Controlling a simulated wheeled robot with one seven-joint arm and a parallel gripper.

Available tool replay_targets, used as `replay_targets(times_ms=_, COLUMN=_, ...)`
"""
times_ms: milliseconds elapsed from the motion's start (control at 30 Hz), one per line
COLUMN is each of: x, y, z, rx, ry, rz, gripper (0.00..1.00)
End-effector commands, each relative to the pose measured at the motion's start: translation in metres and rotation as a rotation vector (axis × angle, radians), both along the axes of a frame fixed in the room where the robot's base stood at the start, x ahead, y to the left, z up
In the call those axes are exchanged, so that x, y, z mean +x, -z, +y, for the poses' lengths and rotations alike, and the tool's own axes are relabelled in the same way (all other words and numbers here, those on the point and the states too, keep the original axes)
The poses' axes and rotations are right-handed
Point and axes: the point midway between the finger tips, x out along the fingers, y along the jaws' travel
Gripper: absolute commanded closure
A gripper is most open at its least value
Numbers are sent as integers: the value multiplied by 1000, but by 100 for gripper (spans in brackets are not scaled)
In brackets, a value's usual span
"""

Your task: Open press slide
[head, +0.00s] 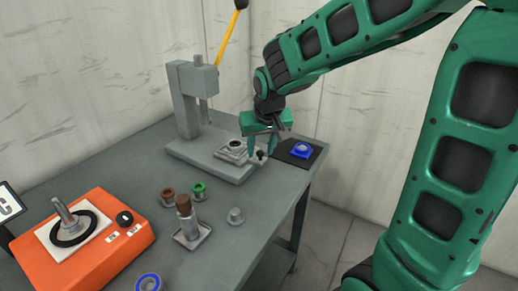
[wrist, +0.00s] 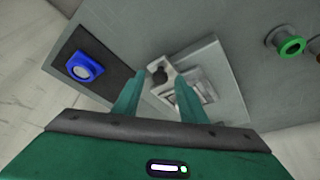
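The grey press (head: 190,100) stands at the back of the table, with a yellow lever (head: 231,38) ending in a black knob. Its slide (head: 233,151) lies on the press base and has a small black knob (head: 261,154) at its front right. The slide also shows in the wrist view (wrist: 195,88), with the black knob (wrist: 159,74) between and beyond my fingertips. My gripper (head: 262,146) points down just above that knob. Whether a finger touches the knob I cannot tell.
A black mat (head: 313,160) with a blue part (head: 301,150) lies right of the press. An orange device (head: 85,245), brown and green rings, a brown-topped cylinder on a tray (head: 190,238) and a small grey part (head: 235,215) stand nearer. The table front right is clear.

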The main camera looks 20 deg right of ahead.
Motion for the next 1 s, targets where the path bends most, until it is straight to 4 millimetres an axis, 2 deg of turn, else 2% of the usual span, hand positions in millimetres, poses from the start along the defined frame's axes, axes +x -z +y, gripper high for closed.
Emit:
replay_targets(times_ms=167, x=-5, y=-15, z=1, rx=0, ry=0, rz=-4, gripper=62)
replay_targets(times_ms=400, x=-21, y=-57, z=4, rx=1, ry=-1, rz=-6, gripper=62)
replay_targets(times_ms=600, x=-33, y=-85, z=6, rx=1, ry=-2, rz=-4, gripper=62)
replay_targets(times_ms=800, x=-38, y=-97, z=6, rx=1, ry=-1, rz=0, gripper=62)
replay_targets(times_ms=1000, x=-39, y=-99, z=6, rx=0, ry=-1, rz=1, gripper=62)
